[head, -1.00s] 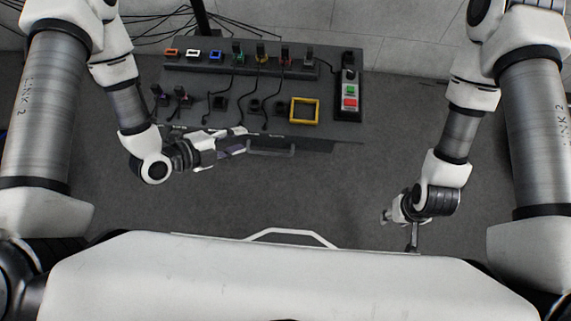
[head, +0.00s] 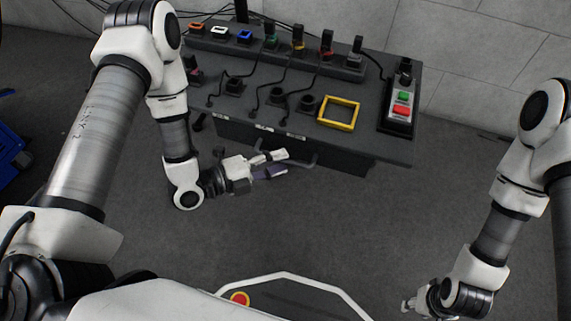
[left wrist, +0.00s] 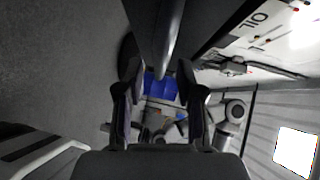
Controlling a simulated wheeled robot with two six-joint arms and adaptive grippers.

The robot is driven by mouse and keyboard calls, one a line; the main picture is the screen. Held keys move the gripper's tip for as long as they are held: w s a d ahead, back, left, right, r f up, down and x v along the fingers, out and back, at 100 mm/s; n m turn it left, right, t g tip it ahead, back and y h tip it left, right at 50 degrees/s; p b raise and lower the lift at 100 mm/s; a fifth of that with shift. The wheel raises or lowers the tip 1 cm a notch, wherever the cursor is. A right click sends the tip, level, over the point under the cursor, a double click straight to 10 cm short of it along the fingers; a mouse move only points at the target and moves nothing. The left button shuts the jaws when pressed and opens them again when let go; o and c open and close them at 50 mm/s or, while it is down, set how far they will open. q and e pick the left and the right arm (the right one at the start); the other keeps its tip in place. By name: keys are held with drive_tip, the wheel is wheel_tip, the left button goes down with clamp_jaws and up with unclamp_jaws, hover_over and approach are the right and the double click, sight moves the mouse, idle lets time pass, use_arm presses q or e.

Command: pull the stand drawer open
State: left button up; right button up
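The dark grey stand (head: 392,150) is at the upper middle of the head view. Its drawer handle (head: 314,160), a grey bar, shows on the front side below the worktop. My left gripper (head: 286,162) is at this handle with its two fingers apart. In the left wrist view, a grey bar (left wrist: 165,35) reaches down between the two spread fingers (left wrist: 157,85); I see no clear contact. I cannot tell whether the drawer has moved out. My right gripper (head: 406,304) is low at the right, away from the stand, its fingers too small to read.
The stand's top carries a yellow square frame (head: 339,113), a button box with green and red buttons (head: 401,105), and several cabled connectors. A blue object (head: 10,143) stands at the left edge. The floor (head: 400,220) right of the left gripper is clear.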

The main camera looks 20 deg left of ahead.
use_arm(q)
drive_tip(key=shift+x, duration=1.15)
clamp_jaws()
drive_tip(key=shift+a, duration=0.1)
